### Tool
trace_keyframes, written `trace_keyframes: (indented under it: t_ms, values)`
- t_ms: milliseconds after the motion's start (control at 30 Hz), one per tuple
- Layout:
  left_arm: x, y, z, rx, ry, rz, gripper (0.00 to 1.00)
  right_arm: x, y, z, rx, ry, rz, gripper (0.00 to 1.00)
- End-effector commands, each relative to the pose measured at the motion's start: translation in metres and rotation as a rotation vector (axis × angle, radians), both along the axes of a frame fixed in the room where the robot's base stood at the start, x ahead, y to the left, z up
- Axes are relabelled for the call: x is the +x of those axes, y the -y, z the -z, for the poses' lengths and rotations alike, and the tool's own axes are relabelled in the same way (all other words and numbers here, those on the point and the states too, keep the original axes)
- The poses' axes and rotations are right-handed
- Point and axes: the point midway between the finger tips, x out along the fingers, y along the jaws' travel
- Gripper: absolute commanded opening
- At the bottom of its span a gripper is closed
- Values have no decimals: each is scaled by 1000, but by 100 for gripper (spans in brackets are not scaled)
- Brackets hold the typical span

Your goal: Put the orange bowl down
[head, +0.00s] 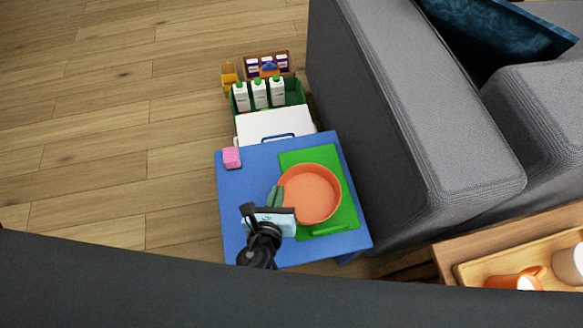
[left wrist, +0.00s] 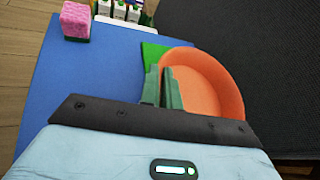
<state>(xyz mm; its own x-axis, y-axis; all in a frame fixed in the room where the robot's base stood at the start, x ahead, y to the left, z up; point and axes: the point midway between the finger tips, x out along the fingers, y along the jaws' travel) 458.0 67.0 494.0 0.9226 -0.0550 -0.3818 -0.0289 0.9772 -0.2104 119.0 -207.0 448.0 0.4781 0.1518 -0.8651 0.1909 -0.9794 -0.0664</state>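The orange bowl (head: 314,193) is upright over the green board (head: 348,211) on the blue table (head: 240,190). My left gripper (head: 278,194) is at the bowl's left rim. In the left wrist view, its two green fingers (left wrist: 163,78) are close together with the rim of the bowl (left wrist: 208,85) between them, one finger outside and one inside. The bowl looks empty. I cannot tell whether its base touches the board or hangs a little above it. My right gripper is not in view.
A pink sponge (head: 232,158) is at the table's far left corner. Behind the table are a white box (head: 268,124) and a green crate (head: 295,91) with cartons. A grey sofa (head: 420,140) stands close on the right. A wooden tray (head: 480,277) with mugs is lower right.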

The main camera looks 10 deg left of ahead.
Motion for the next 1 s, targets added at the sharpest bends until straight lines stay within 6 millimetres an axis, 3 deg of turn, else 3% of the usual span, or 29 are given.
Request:
trace_keyframes:
  t_ms: [200,400,767,1000]
  values:
    - [53,5,5,-2,3,1,0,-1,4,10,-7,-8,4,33]
    - [88,9,10,-1,0,1,0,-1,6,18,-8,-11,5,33]
    - [99,10,12,-2,-1,0,0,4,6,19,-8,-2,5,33]
    - [98,10,41,-2,-5,1,0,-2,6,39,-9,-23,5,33]
